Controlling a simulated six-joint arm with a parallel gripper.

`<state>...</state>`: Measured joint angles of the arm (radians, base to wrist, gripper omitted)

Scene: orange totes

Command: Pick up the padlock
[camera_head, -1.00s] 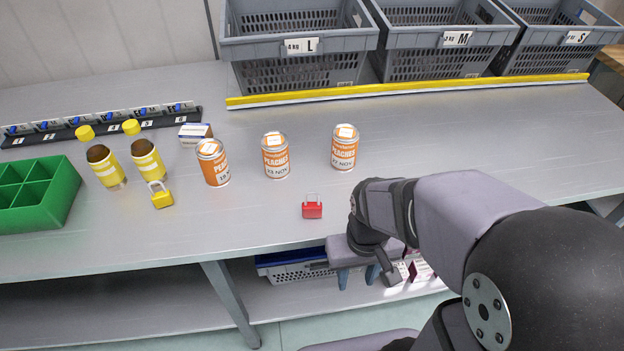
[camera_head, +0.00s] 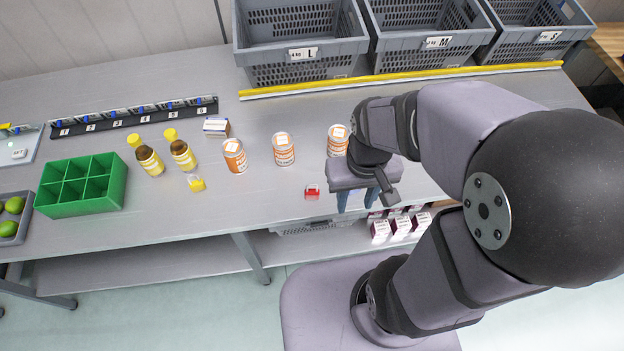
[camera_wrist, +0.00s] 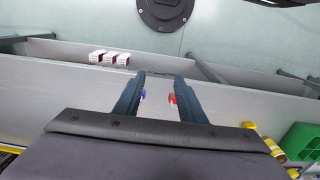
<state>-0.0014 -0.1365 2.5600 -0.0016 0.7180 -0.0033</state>
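A red padlock (camera_head: 312,191) sits on the grey table near its front edge. A yellow padlock (camera_head: 196,183) sits farther left, in front of the brown bottles. My gripper (camera_head: 364,200) is to the right of the red padlock, pointing down near the table's front edge. Its two blue fingers are apart and nothing is held. In the wrist view, the fingers of my gripper (camera_wrist: 158,88) are spread. The red padlock shows there (camera_wrist: 172,98), close to the right finger and beyond the tips. The yellow padlock (camera_wrist: 249,125) lies farther right.
Orange-labelled cans (camera_head: 283,150) stand behind the red padlock; one is close to my arm. Yellow-capped bottles (camera_head: 149,160) and a green divided tray (camera_head: 60,212) are left. Grey totes (camera_head: 300,62) line the back. Small boxes (camera_head: 400,225) sit on the lower shelf.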

